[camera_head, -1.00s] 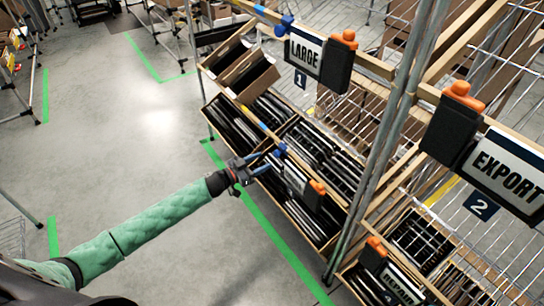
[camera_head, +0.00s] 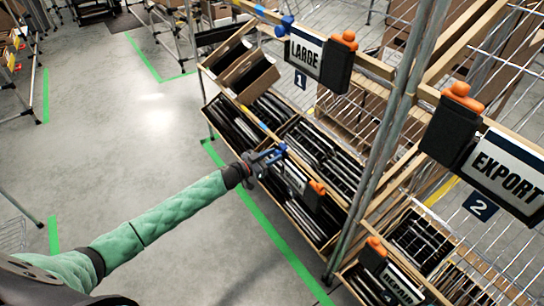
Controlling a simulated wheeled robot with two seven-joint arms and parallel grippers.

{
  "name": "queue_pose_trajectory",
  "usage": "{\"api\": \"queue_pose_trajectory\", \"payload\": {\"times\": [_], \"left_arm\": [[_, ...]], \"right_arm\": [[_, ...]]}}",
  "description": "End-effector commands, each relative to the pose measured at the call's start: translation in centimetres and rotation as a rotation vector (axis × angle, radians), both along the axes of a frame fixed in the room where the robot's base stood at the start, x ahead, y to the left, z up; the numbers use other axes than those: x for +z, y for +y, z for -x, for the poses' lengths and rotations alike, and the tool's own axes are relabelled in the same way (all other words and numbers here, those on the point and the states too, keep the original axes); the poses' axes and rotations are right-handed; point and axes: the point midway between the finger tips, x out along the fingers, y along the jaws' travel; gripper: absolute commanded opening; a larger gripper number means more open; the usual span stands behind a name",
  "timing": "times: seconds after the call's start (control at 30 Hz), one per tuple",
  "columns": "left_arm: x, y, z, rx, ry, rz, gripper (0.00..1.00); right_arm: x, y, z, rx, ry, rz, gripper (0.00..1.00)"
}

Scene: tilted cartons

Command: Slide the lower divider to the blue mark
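The lower divider (camera_head: 294,177) is a label holder on the rail of the lower shelf, with a blue knob (camera_head: 281,148) at its upper left end and an orange knob (camera_head: 318,187) at its lower right end. A small blue mark (camera_head: 262,126) shows on the same rail, up and left of the divider. My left gripper (camera_head: 272,156) is at the divider's blue knob, its fingers overlapping it in the picture. Whether they are shut on the knob is too small to tell. My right gripper is out of view.
The upper rail carries a LARGE sign (camera_head: 304,52) and an EXPORT sign (camera_head: 504,172). A metal post (camera_head: 383,150) stands right of the lower divider. The floor (camera_head: 130,150) left of the rack is clear.

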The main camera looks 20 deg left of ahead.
Motion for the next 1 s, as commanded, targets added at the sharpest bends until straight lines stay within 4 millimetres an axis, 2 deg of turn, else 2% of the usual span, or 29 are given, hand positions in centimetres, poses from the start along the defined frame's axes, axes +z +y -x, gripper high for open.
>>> {"api": "queue_pose_trajectory", "payload": {"times": [0.03, 0.07, 0.27, 0.37, 0.7, 0.9, 1.0], "left_arm": [[0.0, 0.0, 0.0, 0.000, 0.000, 0.000, 0.07], [0.0, 0.0, 0.0, 0.000, 0.000, 0.000, 0.01], [0.0, 0.5, -0.4, 0.000, 0.000, -0.002, 0.00], [0.0, 2.0, -1.6, 0.001, 0.000, -0.003, 0.00], [-0.1, 8.7, -6.8, 0.003, 0.000, -0.004, 0.00], [-0.1, 11.2, -8.7, 0.001, 0.000, -0.001, 0.00], [0.0, 11.7, -9.2, 0.001, 0.000, 0.000, 0.00]], "right_arm": [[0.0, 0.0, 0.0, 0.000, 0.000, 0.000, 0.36], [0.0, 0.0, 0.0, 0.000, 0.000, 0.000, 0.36], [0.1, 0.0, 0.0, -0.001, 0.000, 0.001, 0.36], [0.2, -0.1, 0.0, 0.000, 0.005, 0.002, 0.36], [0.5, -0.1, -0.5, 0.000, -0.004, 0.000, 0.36], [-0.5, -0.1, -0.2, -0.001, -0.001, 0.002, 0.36], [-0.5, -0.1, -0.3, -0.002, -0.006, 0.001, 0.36]]}}
